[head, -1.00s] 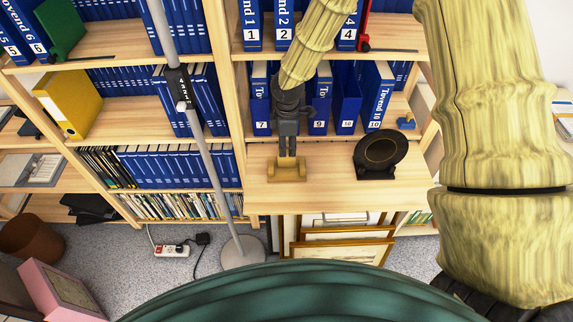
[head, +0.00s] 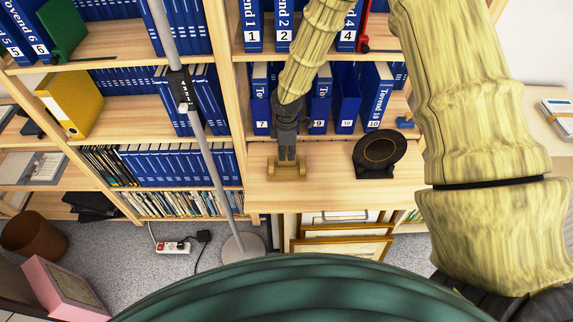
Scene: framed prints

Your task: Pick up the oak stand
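The oak stand (head: 287,173), a small light-brown wooden piece with a low base and raised ends, is on the wooden desk-like shelf in front of the blue binders. My gripper (head: 287,158), dark grey, points down from above with its fingertips at the middle of the stand. The fingers look close together and overlap the stand's upper part in this view. Whether they are closed on it or only beside it cannot be made out. The fingers hide part of the stand's middle.
A black round plate on a stand (head: 379,154) is to the right on the same shelf. Blue binders (head: 320,100) stand behind my gripper, under an upper shelf. A grey pole (head: 203,135) rises at left. Framed prints (head: 342,245) lean below the shelf's front edge.

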